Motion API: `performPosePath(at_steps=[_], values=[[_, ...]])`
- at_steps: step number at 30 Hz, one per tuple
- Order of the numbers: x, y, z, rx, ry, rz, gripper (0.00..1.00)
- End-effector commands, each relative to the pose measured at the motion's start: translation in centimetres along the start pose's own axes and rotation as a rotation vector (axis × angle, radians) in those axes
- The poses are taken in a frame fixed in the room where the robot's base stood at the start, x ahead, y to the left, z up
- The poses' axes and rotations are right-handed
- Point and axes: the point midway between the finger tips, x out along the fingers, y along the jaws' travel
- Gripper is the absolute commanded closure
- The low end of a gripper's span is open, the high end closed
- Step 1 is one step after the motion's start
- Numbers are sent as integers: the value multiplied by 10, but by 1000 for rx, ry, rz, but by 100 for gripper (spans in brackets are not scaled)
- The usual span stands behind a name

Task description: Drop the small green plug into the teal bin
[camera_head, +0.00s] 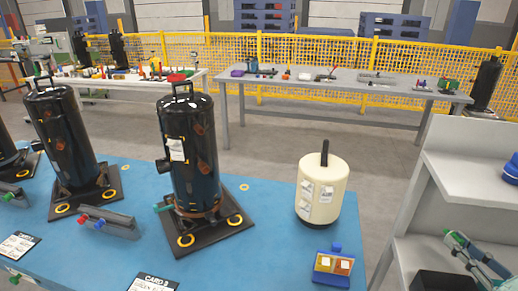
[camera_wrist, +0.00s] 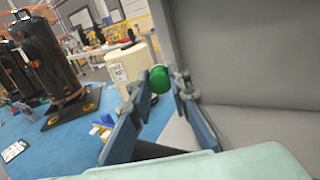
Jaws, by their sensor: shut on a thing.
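The small green plug (camera_wrist: 159,80) is in the wrist view, held between the tips of my gripper (camera_wrist: 160,84). My gripper is shut on it, and the plug is up in the air with a grey panel and a cream tank behind it. I cannot make out a teal bin for certain in either view. A pale teal surface (camera_wrist: 200,168) fills the bottom of the wrist view; I cannot tell what it is. In the head view, a grey and green item (camera_head: 475,252) shows at the lower right; I cannot tell whether it is my gripper.
Black compressors (camera_head: 190,150) and a cream tank (camera_head: 308,208) stand on the blue pallet surface (camera_head: 275,240). A small yellow and blue box (camera_head: 333,267) is in front of the tank. A grey shelf unit (camera_head: 475,165) holding a blue object (camera_head: 511,170) is at the right.

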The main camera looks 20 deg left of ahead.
Motion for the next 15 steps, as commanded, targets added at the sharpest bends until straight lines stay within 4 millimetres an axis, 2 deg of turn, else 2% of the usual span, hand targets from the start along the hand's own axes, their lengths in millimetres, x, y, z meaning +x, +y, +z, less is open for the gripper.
performPosePath(at_steps=[1,6,12,15], values=[[-19,-15,-8,-7,2,-56,100],[-80,-53,1,-8,2,-227,100],[-142,-76,18,-7,1,-396,100],[-163,-81,25,-5,1,-449,100]])
